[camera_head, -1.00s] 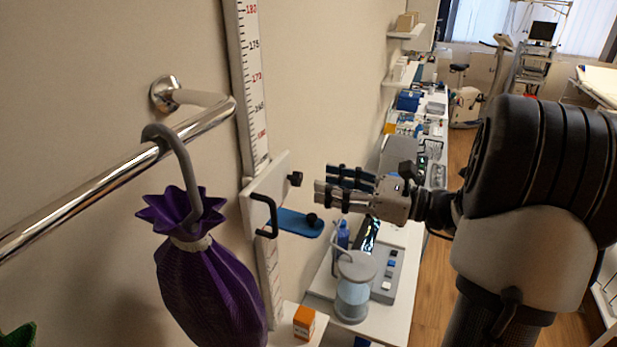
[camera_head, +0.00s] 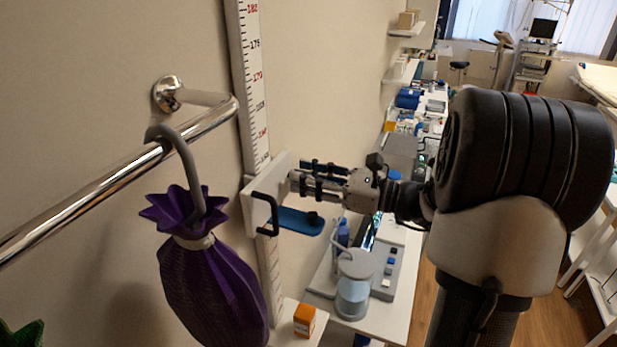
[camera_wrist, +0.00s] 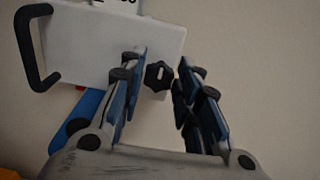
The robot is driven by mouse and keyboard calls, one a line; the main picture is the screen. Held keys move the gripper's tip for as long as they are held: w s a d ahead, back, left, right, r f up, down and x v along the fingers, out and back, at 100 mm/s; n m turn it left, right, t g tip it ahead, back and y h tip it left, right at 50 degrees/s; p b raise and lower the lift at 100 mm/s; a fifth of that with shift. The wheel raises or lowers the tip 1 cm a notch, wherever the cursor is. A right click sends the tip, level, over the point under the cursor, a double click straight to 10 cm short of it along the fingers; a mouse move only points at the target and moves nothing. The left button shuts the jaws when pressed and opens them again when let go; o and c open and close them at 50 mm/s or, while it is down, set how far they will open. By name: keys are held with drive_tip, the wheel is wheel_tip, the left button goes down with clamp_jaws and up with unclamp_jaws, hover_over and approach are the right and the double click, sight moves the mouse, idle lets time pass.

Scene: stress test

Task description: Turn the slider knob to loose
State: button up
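The slider (camera_head: 262,192) is a white block on the vertical height ruler (camera_head: 251,90) on the wall, with a black handle and a blue arm (camera_head: 299,222). Its black lobed knob (camera_wrist: 158,76) shows in the wrist view on the white plate, between my fingers. In the head view my gripper hides the knob. My gripper (camera_head: 300,180) reaches leftward to the slider's right side; it also shows in the wrist view (camera_wrist: 157,82). Its fingers are open on either side of the knob, with visible gaps, and do not grip it.
A chrome rail (camera_head: 120,178) with a hanging purple bag (camera_head: 212,280) is at the left. Below are an orange box (camera_head: 304,320), a glass jar (camera_head: 354,285) and a grey device (camera_head: 388,268) on white surfaces. The wall lies close beside my gripper.

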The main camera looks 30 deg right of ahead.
drive_tip(key=c, duration=0.6)
drive_tip(key=shift+f+b, duration=0.1)
drive_tip(key=shift+b, duration=0.2)
drive_tip(key=n+b, duration=0.9)
drive_tip(key=b, duration=0.2)
drive_tip(key=n+b, duration=0.9)
drive_tip(key=b, duration=0.2)
drive_tip(key=shift+s+a+f, duration=0.2)
drive_tip(key=o, duration=1.1)
